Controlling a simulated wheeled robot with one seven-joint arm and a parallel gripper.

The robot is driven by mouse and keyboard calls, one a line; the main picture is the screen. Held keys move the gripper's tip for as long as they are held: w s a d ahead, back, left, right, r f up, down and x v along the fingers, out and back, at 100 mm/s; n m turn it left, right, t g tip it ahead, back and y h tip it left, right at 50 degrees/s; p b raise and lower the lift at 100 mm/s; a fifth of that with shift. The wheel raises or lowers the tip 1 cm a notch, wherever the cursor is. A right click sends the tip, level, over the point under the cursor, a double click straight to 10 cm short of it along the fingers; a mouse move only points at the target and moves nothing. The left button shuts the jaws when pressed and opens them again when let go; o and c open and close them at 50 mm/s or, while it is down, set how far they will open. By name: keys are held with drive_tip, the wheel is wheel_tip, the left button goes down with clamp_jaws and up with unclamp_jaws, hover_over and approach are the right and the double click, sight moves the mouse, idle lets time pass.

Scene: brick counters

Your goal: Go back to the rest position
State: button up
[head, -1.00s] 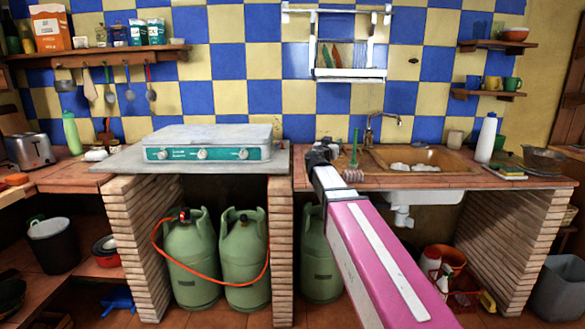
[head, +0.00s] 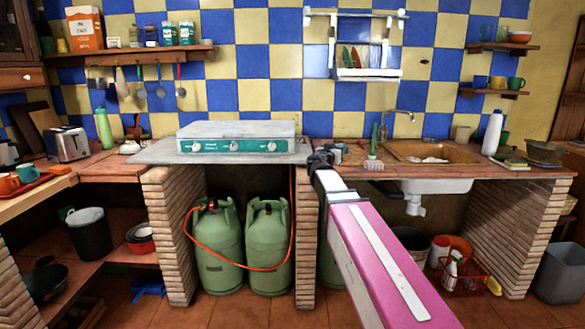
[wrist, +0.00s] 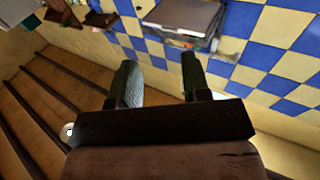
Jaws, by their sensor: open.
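My gripper (head: 320,158) is at the end of my pink and white arm in the head view, in front of the counter's front edge between the stove and the sink. In the wrist view my gripper (wrist: 160,80) shows two dark fingers spread apart with nothing between them. The wrist picture is turned, with the tiled wall at upper right and wooden ceiling beams at left.
A white stove (head: 240,136) stands on the counter left of my gripper. A sink (head: 440,153) and a brush (head: 373,162) are to the right. Green gas bottles (head: 218,250) stand below. The tiled floor (head: 240,312) in front is clear.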

drive_tip(key=s+d+f+g+y, duration=0.1)
drive_tip(key=s+d+f+g, duration=0.2)
drive_tip(key=f, duration=0.5)
drive_tip(key=s+d+f+n+g, duration=0.1)
drive_tip(key=s+d+f+g, duration=0.15)
drive_tip(key=s+f, duration=0.5)
drive_tip(key=s+d+f+g+y, duration=0.15)
drive_tip(key=f+g, duration=0.25)
drive_tip(key=f, duration=0.5)
drive_tip(key=s+a+f+n+g+y, duration=0.2)
drive_tip(key=s+f+g+y, duration=0.1)
drive_tip(key=s+f, duration=0.5)
drive_tip(key=s+a+f+n+g+y, duration=0.2)
drive_tip(key=s+a+f+g+y, duration=0.1)
drive_tip(key=s+f, duration=0.5)
drive_tip(key=shift+s+f+n+y, duration=0.2)
drive_tip(key=shift+s+n+y, duration=0.2)
drive_tip(key=shift+s, duration=0.85)
drive_tip(key=shift+g, duration=0.25)
